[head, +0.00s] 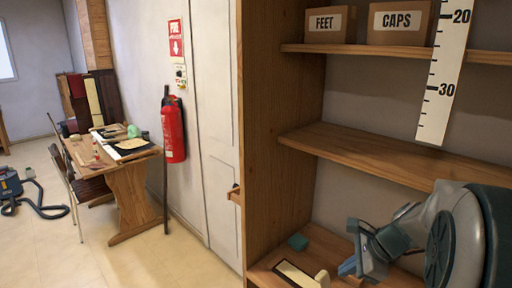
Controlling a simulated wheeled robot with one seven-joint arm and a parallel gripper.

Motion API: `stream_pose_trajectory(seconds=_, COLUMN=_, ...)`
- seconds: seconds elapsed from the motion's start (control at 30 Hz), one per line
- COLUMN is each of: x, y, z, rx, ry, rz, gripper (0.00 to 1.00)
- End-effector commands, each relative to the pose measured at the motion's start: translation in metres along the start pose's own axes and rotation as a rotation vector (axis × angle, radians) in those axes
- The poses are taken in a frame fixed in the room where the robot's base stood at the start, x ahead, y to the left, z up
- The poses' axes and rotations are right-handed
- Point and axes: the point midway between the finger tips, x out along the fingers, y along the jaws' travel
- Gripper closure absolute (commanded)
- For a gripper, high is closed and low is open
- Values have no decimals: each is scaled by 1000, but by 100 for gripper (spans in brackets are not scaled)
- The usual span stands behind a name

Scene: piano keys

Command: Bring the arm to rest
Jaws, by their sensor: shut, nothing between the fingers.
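My arm reaches in from the lower right of the head view. My gripper (347,267) is at its left end, low over the bottom shelf board (330,243) of a wooden shelf unit. Its bluish fingertips are shut with nothing held between them. A dark and cream flat piece (296,275) lies on the board just left of the fingertips, with a small cream block (322,279) beside it. My arm hides the right part of the board.
A middle shelf (400,155) spans above my arm. Cardboard boxes marked FEET (329,25) and CAPS (400,22) stand higher up. A white ruler strip (443,75) hangs at right. A fire extinguisher (173,128), a cluttered desk (135,200) and open floor are at left.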

Motion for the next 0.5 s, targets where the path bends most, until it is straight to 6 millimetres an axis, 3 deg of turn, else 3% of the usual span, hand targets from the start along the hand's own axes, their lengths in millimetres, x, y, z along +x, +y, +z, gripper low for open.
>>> stream_pose_trajectory(seconds=0.03, x=-5, y=14, z=16, rx=-149, ry=12, rz=15, gripper=100)
stream_pose_trajectory(seconds=0.2, x=-16, y=62, z=49, rx=-655, ry=81, rz=83, gripper=100)
stream_pose_trajectory(seconds=0.5, x=-35, y=131, z=71, rx=-1485, ry=263, rz=217, gripper=100)
